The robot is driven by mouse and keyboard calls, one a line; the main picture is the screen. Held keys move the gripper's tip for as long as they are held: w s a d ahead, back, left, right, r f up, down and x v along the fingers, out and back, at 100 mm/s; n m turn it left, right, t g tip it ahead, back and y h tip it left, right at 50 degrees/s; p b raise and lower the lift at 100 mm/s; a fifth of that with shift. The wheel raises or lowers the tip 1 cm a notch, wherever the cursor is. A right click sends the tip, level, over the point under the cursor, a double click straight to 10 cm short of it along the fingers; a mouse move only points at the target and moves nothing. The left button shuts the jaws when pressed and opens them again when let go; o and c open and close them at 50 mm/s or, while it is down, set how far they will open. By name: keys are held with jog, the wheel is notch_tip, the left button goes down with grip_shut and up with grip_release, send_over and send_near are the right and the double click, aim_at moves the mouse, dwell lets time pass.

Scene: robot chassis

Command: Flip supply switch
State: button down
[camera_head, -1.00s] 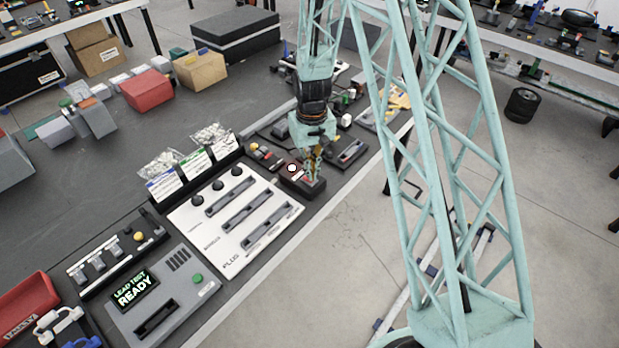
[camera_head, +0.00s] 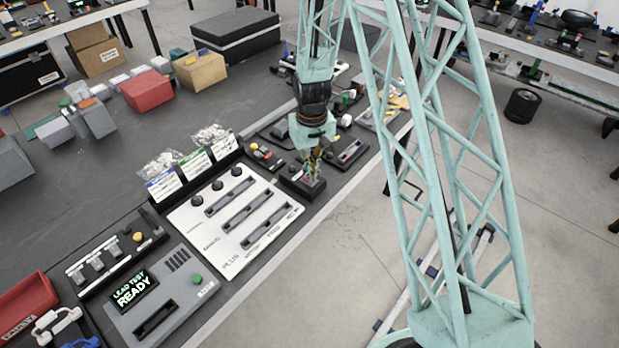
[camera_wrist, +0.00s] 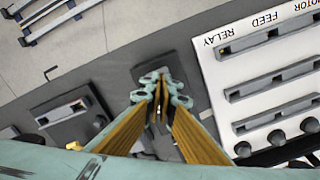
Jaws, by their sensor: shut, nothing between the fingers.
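A small dark switch box (camera_head: 299,187) sits near the front edge of the bench, just right of the white plug panel. I take it for the supply switch, but no label is readable on it. My gripper (camera_head: 313,178) points down over its right part with the fingers together. In the wrist view the shut fingertips (camera_wrist: 160,92) lie over the dark box (camera_wrist: 177,68), and no object shows held. The fingers hide the switch lever, so its position cannot be told. Whether the tips touch the box cannot be told.
The white panel (camera_head: 215,255) with slots and black knobs lies left of the box. A grey lead tester (camera_head: 185,318) reads "LEAD TEST READY". A dark unit with a grey slot (camera_head: 350,153) stands close on the right. Bagged parts bins (camera_head: 195,165) stand behind the panel.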

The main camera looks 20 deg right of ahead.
jog(key=shift+r, duration=0.1)
jog(key=shift+r+p, duration=1.3)
jog(key=shift+r, duration=2.1)
